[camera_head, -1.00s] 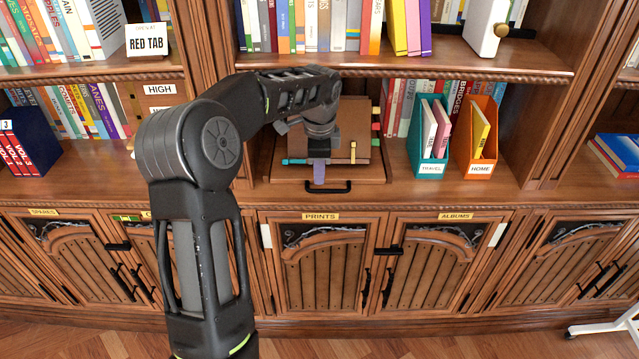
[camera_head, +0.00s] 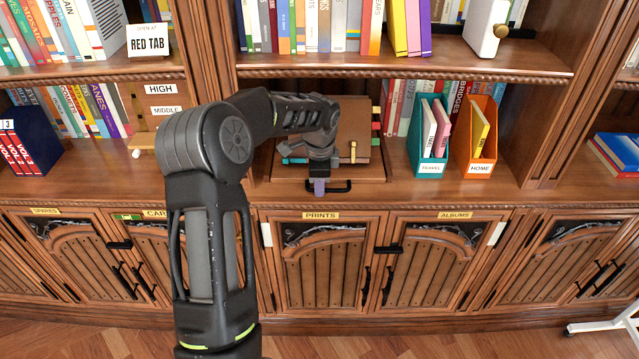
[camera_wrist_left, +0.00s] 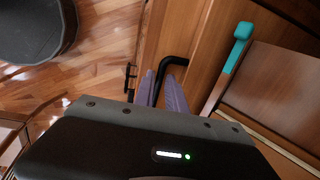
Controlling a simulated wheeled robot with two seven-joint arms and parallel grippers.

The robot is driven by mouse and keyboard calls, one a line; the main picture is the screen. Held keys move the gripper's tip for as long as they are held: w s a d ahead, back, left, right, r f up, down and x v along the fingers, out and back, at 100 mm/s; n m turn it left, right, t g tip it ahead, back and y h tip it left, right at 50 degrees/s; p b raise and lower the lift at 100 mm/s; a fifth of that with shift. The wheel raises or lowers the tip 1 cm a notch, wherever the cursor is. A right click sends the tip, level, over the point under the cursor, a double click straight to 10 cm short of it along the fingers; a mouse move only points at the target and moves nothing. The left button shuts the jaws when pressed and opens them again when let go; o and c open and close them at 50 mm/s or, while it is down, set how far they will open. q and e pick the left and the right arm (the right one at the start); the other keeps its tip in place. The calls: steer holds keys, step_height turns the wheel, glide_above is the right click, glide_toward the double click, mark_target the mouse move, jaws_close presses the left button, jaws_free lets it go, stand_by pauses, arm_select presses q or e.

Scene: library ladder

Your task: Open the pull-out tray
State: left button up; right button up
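The pull-out tray (camera_head: 376,175) is a wooden board at the bottom of the middle shelf. Its black bar handle (camera_head: 341,187) is on the front edge. A brown case with a brass clasp (camera_head: 353,152) lies on it. My left gripper (camera_head: 318,187) reaches down in front of the tray, at the handle. In the left wrist view, its two purple fingers (camera_wrist_left: 160,90) stand slightly apart, with the black handle (camera_wrist_left: 176,63) running between and past them. Whether they press on it is unclear. My right gripper does not show.
A teal file box (camera_head: 429,140) and an orange one (camera_head: 477,138) stand right of the tray. Below are closed cabinet doors labelled PRINTS (camera_head: 320,216) and ALBUMS (camera_head: 456,216). A white stand's foot (camera_head: 603,326) is on the floor at the lower right.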

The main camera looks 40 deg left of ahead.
arm_select(q)
jaws_close()
stand_by(0.9)
steer(key=shift+s+d, duration=0.1)
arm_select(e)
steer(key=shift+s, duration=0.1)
